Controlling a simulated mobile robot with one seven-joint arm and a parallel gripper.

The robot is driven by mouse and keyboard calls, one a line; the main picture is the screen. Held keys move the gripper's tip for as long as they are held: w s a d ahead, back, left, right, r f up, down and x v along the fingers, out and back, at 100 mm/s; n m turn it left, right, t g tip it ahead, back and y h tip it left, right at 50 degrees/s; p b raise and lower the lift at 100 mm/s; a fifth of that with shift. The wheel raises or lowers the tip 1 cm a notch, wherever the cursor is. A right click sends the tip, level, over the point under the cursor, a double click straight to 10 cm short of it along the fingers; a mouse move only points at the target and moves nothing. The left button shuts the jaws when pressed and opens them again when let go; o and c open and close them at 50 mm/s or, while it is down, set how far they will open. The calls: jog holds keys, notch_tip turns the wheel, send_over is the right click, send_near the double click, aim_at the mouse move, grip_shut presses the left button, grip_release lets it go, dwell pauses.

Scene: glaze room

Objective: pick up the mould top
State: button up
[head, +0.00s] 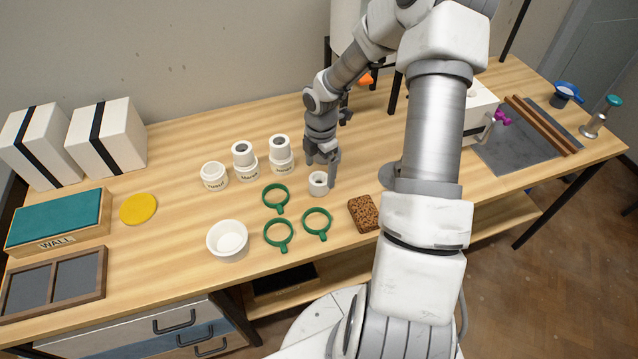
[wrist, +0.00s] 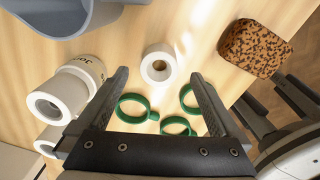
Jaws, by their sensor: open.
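The mould top (head: 318,187) is a small white cylinder with a round hole in its upper face. It stands upright and alone on the wooden bench, and shows in the wrist view (wrist: 150,77) between and a little beyond the fingertips. My gripper (head: 325,168) is just above it in the head view, pointing down. In the wrist view my gripper (wrist: 160,76) is open and empty, with one finger on each side of the mould top and no visible contact. The exact height gap cannot be told.
Labelled white moulds (head: 246,165) stand left, two with similar tops on them. Several items lie near: three green rings (head: 317,222), a white bowl (head: 228,241) and a speckled brown block (head: 363,213). Bare bench surrounds the mould top.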

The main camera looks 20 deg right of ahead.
aim_at(319, 181)
notch_tip(319, 181, down, 5)
jog(key=shift+a+f, duration=0.1)
jog(key=shift+a, duration=0.05)
jog(key=shift+c, duration=0.3)
